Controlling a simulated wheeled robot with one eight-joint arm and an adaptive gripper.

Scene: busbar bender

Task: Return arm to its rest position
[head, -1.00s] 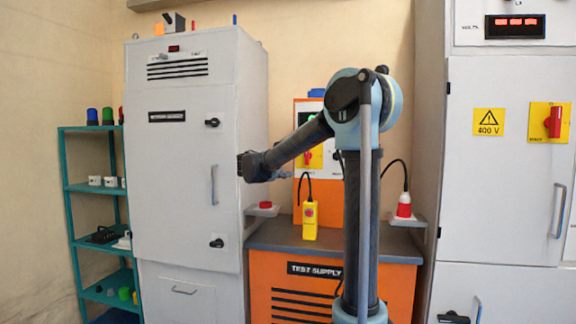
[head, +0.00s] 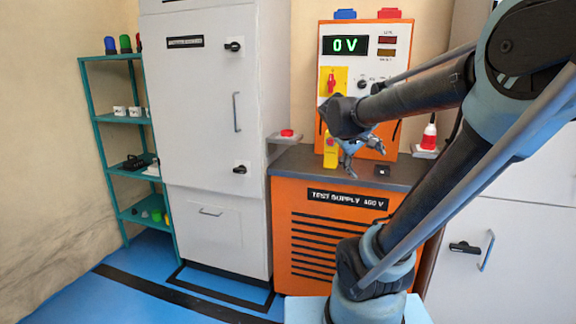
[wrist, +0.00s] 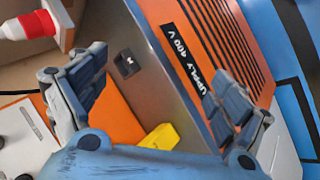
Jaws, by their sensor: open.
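My gripper (head: 362,160) is in front of the panel and above the grey top of the orange test supply cabinet (head: 310,240). Its two fingers are spread and nothing is between them. In the wrist view the open gripper (wrist: 158,78) frames the grey worktop and the cabinet's front edge. My arm reaches in from the right with its forearm nearly level. A yellow pendant (head: 330,155) is partly hidden behind the gripper; a yellow block (wrist: 160,137) also shows low in the wrist view.
A small black piece (head: 382,170) lies on the worktop. A red plug (head: 429,132) stands on the right side shelf, and a red button (head: 287,133) on the left one. The panel display (head: 345,45) reads 0 V. A grey cabinet (head: 205,130) and teal shelf (head: 125,120) stand left.

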